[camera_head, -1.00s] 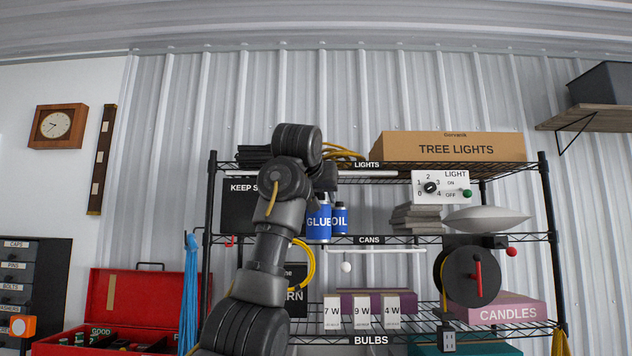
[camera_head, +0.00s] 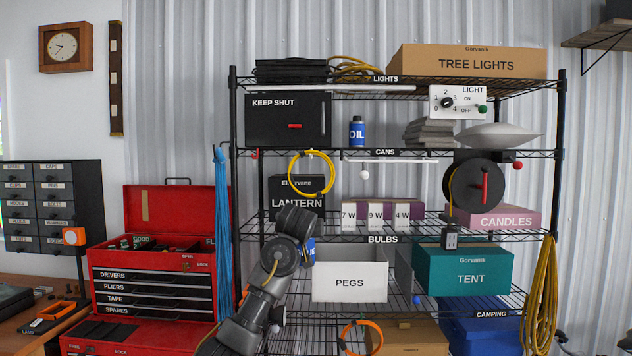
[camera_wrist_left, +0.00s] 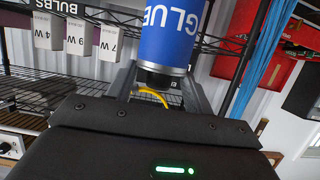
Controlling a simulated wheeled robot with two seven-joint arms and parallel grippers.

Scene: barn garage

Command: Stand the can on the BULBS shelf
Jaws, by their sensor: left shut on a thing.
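The blue GLUE can (camera_head: 309,250) is mostly hidden behind my left gripper (camera_head: 304,250) in the head view. In the left wrist view the GLUE can (camera_wrist_left: 172,35) sits between the fingers, its label upside down in the picture, and my left gripper (camera_wrist_left: 163,88) is shut on it. The can shows near the height of the BULBS shelf (camera_head: 383,239) front edge, at the left of the shelf label. I cannot tell how far in front of the rack it is. A blue OIL can (camera_head: 357,132) stands on the CANS shelf. My right gripper is not in view.
On the BULBS shelf stand a LANTERN box (camera_head: 297,203), small bulb boxes (camera_head: 376,214) and a CANDLES box (camera_head: 506,221). A yellow cable loop (camera_head: 292,172) hangs before the lantern box. A white PEGS bin (camera_head: 350,284) is below. A narrow gap shows between lantern and bulb boxes.

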